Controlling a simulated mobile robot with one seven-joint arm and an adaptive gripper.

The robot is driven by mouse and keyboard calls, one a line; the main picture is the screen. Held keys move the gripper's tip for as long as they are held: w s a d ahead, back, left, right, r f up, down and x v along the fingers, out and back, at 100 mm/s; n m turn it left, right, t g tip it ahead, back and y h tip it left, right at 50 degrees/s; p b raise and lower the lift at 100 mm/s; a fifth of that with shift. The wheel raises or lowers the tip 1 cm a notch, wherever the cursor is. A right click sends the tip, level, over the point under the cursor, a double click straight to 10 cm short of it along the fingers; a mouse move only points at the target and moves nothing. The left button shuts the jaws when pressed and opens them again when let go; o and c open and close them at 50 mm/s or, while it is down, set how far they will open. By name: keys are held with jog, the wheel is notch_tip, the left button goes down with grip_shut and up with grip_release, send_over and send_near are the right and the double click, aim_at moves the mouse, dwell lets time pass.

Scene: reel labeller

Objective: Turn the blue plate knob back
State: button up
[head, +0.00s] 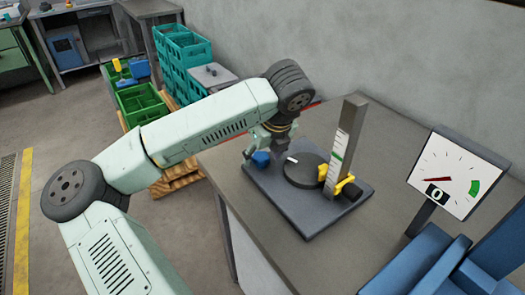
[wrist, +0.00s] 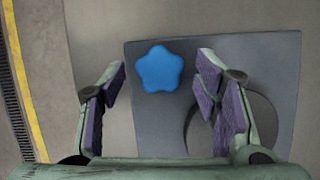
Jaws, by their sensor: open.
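The blue plate knob (wrist: 160,69) is star-shaped and sits on the corner of a dark grey base plate (wrist: 275,55). In the head view the knob (head: 261,158) shows just below and left of my gripper (head: 272,142). My gripper is open and holds nothing. I cannot tell its exact height above the knob. A dark round turntable (head: 305,171) sits on the plate beside the knob, partly covered by my right finger in the wrist view.
A post with a white scale (head: 340,150) and a yellow clamp (head: 346,184) stands on the plate's right side. A dial gauge (head: 456,175) showing 0 stands at the right, above blue parts (head: 440,262). Green crates (head: 185,55) stand behind. The table front is clear.

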jog(key=c, duration=1.1)
jog(key=shift+c, duration=0.2)
jog(key=shift+f+b, duration=0.1)
jog(key=shift+b, duration=0.35)
